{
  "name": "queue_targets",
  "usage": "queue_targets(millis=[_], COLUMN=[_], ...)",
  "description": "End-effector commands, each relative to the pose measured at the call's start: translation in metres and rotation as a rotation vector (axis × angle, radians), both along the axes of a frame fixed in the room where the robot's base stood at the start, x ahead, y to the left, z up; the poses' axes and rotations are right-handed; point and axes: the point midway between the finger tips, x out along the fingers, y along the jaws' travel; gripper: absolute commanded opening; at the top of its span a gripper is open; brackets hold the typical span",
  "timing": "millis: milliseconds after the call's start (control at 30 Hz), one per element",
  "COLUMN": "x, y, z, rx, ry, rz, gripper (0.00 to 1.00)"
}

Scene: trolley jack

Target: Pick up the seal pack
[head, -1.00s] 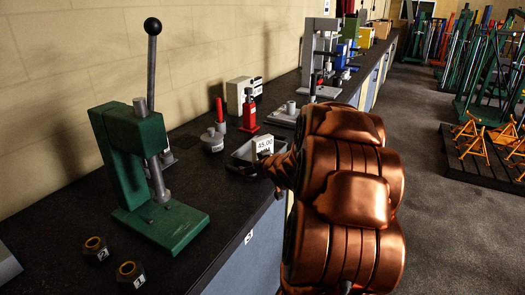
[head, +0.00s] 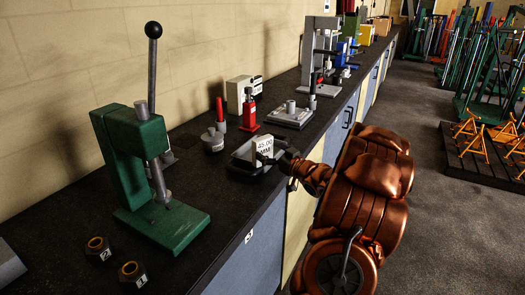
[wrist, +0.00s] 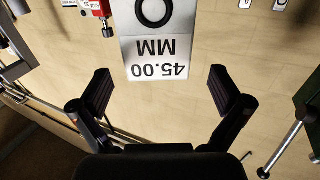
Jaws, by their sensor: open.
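The seal pack (head: 264,147) is a white box marked "45.00 MM", standing upright in a dark shallow tray (head: 236,166) on the bench. In the wrist view the pack (wrist: 158,45) appears upside down, centred left to right between my fingers and beyond their tips. My gripper (head: 280,160) is at the right side of the pack in the head view; its fingers are small and dark there. In the wrist view my gripper (wrist: 162,88) is open, with clear space on both sides of the pack. The lower part of the pack is partly hidden by the tray and gripper.
A red bottle jack (head: 249,112), a grey cylinder with a red rod (head: 212,141) and a grey block with a post (head: 291,116) stand behind the tray. A green press (head: 150,180) and two nuts (head: 97,248) are to the left.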

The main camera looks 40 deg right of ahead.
Motion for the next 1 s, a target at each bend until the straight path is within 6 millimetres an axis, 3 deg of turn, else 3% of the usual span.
queue_targets(millis=[400, 767, 1000], x=[0.043, 0.05, 0.05], y=[-0.007, -0.008, -0.008], z=[0.003, 0.002, 0.002], rx=[0.002, -0.001, 0.0], ry=[0.001, 0.0, 0.0], rz=[0.001, -0.001, -0.001], gripper=[1.0, 1.0, 0.77])
